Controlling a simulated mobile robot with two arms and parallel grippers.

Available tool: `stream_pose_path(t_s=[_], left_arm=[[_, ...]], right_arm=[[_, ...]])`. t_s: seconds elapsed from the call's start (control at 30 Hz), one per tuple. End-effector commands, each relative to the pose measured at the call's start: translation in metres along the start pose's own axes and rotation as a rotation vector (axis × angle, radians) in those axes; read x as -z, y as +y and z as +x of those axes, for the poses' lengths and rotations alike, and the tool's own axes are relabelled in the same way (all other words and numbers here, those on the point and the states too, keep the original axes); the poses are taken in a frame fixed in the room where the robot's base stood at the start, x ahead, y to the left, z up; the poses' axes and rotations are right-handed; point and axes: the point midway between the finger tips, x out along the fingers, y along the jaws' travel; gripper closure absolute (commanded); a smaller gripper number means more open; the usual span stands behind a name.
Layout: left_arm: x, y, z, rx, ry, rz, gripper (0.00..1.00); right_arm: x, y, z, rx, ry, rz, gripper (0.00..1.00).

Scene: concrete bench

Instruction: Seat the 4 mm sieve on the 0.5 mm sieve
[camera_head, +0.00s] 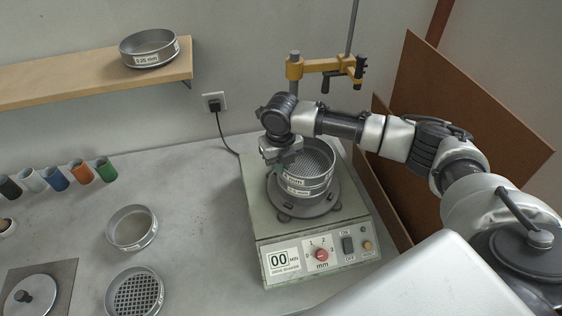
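The upper sieve (318,162), a metal ring with coarse mesh and a partly covered label ending in "mm", is on the sieve shaker (258,222). Directly below it is another sieve ring (318,192) with its own label, too small to read surely. The two rings look stacked and roughly level; I cannot tell whether the upper one is fully seated. My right gripper (281,166) is at the upper sieve's left rim, fingers pointing down. Its fingertips are too small and dark to show whether they are shut on the rim. My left gripper is out of view.
A 0.25 mm sieve (149,59) sits on the wooden shelf (75,83). Two sieves (131,243) (115,295) lie on the bench left of the shaker. A yellow clamp (325,66) on a rod stands behind; brown boards (480,110) stand right. Coloured cylinders (81,171) line the back left.

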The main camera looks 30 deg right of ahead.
Motion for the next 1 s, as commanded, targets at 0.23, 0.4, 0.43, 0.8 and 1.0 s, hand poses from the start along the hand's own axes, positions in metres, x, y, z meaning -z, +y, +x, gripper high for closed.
stream_pose_path(t_s=[0.23, 0.4, 0.43, 0.8, 1.0], left_arm=[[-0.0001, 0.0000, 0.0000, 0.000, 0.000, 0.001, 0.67], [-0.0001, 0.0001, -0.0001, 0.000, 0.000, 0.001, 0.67], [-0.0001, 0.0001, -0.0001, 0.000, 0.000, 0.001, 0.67], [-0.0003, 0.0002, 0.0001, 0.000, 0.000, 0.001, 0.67], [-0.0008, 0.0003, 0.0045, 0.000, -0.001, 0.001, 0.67]], right_arm=[[-0.0003, 0.0001, 0.0020, 0.000, -0.001, 0.000, 1.00], [-0.0003, 0.0001, 0.0020, 0.000, -0.001, 0.000, 1.00], [-0.0003, 0.0001, 0.0020, 0.000, -0.001, 0.000, 0.93], [0.0003, 0.0001, 0.0030, 0.000, 0.001, 0.000, 0.67], [-0.0006, 0.0001, -0.0068, -0.001, -0.003, 0.000, 0.67]])
